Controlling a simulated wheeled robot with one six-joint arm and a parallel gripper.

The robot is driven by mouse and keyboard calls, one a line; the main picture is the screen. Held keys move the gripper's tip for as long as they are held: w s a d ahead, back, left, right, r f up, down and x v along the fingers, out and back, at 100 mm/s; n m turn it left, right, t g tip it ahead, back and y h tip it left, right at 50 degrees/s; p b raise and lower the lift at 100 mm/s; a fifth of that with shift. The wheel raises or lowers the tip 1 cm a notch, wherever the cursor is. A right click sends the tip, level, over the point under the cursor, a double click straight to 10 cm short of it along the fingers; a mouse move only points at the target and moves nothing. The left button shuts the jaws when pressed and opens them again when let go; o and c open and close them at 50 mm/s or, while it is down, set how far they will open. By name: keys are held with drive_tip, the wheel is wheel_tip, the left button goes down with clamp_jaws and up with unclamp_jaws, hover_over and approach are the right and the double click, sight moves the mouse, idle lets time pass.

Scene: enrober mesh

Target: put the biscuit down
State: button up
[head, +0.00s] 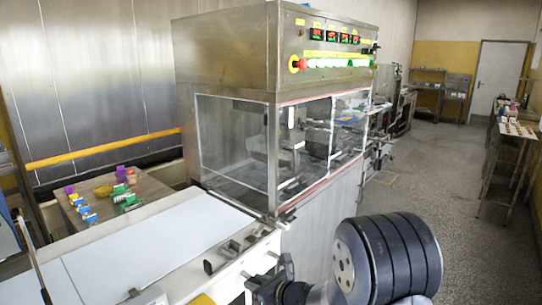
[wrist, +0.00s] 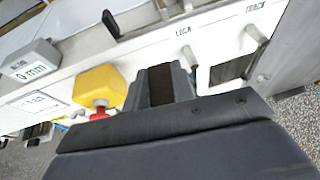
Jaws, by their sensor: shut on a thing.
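My gripper (wrist: 165,85) is shut, with grey fingers pointing at the white front panel of the machine. A dark brown piece (wrist: 160,86) shows between the fingers; I take it for the biscuit, but its full shape is hidden. In the head view my gripper (head: 272,283) is at the bottom, beside the machine's front edge, and what it holds cannot be made out there. No other biscuit can be made out.
A white belt (head: 150,255) leads to the steel enrober (head: 275,45). The panel carries a LOCK lever (wrist: 190,57), a TRACK lever (wrist: 256,36), a yellow box (wrist: 102,84) with a red button and a display (wrist: 33,67) reading 0 mm.

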drive_tip(key=s+d+f+m+t+h, duration=0.15)
drive_tip(key=d+f, duration=0.35)
drive_tip(key=d, duration=0.5)
drive_tip(key=s+d+f+m+t+h, duration=0.1)
drive_tip(key=s+d+f+m+h, duration=0.2)
drive_tip(key=d, duration=0.6)
wheel_tip(320, 180, up, 9)
drive_tip(key=w+m+h, duration=0.1)
drive_tip(key=shift+w+r+t, duration=0.2)
drive_tip(key=shift+w+t, duration=0.1)
drive_tip(key=shift+t, duration=0.05)
drive_tip(key=shift+d, duration=0.15)
